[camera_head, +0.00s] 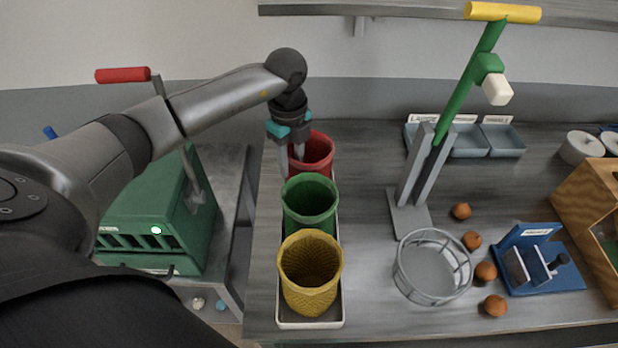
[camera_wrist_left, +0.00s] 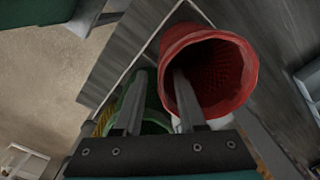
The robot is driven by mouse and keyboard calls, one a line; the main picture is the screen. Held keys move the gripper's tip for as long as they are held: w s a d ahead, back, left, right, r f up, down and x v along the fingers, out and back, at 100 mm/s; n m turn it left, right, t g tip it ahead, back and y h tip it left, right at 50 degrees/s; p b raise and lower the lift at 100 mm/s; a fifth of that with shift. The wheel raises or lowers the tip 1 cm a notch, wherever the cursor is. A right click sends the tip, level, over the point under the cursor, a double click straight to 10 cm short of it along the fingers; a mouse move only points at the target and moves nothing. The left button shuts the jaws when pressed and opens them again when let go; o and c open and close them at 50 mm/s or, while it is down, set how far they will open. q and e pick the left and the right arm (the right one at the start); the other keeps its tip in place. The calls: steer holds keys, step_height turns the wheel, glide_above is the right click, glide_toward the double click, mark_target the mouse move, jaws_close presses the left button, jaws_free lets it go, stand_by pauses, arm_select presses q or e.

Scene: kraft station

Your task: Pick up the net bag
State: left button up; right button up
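Three open-topped, textured net bags stand in a row in a light tray (camera_head: 335,318): a red net bag (camera_head: 321,152) at the back, a green net bag (camera_head: 310,222) in the middle and a yellow net bag (camera_head: 312,297) in front. My left gripper (camera_head: 292,167) is at the red bag's left side, pointing down. In the left wrist view its two fingers (camera_wrist_left: 160,76) are apart. One finger reaches over the mouth of the red bag (camera_wrist_left: 232,105); the other is outside it, in front of the green bag (camera_wrist_left: 156,120). Contact cannot be told. My right gripper is not in view.
A wire basket (camera_head: 432,285) and several brown balls (camera_head: 473,241) are right of the tray. A grey stand with a green lever (camera_head: 461,100) rises behind. A blue clamp fixture (camera_head: 540,265) and wooden box (camera_head: 590,200) stand at right. A green machine (camera_head: 160,215) is at left.

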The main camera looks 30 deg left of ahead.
mark_target(292, 174)
arm_select(q)
step_height(292, 174, down, 3)
steer(key=shift+s+f, duration=0.1)
steer(key=shift+f, duration=0.1)
jaws_close()
stand_by(1.4)
